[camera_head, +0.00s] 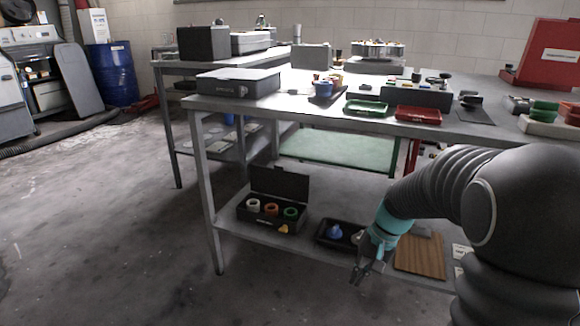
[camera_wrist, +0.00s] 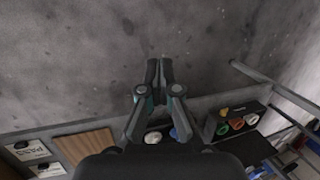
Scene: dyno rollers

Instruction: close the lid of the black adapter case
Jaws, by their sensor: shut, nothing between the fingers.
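The black adapter case (camera_head: 272,222) stands on the lower shelf of the workbench, left of the middle in the head view. Its lid (camera_head: 280,183) is open and stands up at the back. Inside are a white, an orange and a green ring-shaped adapter. A small yellow-orange piece (camera_head: 284,229) shows at its front. The case also shows at the right of the wrist view (camera_wrist: 232,126). My gripper (camera_head: 360,277) is shut and empty, pointing down in front of the shelf's edge, to the right of the case and apart from it.
A black tray (camera_head: 322,236) with a blue piece lies on the shelf between the case and my gripper. A wooden board (camera_head: 420,257) and white cards lie further right. A table leg (camera_head: 207,195) stands left of the case. The floor in front is clear.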

